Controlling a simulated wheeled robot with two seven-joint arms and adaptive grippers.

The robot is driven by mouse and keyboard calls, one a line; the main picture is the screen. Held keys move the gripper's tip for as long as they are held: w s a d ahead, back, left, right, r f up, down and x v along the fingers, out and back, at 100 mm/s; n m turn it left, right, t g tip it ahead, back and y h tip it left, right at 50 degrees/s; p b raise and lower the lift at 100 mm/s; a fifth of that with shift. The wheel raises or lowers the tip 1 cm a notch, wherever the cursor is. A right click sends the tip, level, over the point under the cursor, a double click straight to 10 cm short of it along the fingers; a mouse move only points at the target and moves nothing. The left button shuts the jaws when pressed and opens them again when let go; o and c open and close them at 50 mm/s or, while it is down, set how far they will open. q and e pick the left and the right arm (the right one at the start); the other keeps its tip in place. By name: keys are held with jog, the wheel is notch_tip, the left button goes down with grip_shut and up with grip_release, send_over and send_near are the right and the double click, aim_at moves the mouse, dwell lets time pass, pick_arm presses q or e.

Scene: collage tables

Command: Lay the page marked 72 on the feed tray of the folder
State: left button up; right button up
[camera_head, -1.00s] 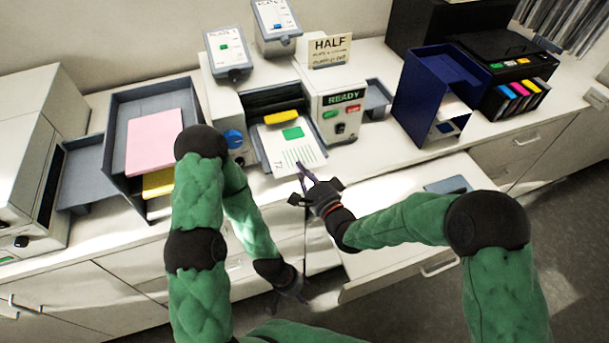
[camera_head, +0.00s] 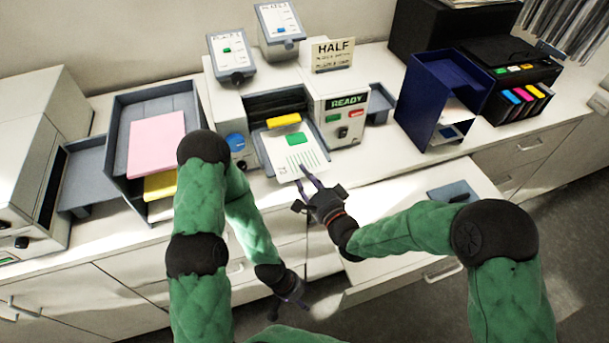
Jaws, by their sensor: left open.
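The page (camera_head: 296,158), white with a green block and green stripes, lies on the feed tray of the folder (camera_head: 332,132). A small mark at its near left corner is too small to read surely. The page's far end is under or beside a yellow bar (camera_head: 284,121). My left gripper (camera_head: 301,301) is open and empty, low in front of the cabinets, well away from the page.
A grey tray (camera_head: 117,112) with pink and yellow sheets stands left of the folder. A blue upright holder (camera_head: 424,111) and a black printer (camera_head: 508,75) stand to the right. A drawer (camera_head: 400,270) is pulled out below my right arm.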

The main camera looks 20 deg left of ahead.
jog(key=v, duration=1.1)
jog(key=shift+s+d, duration=0.15)
jog(key=shift+d, duration=0.05)
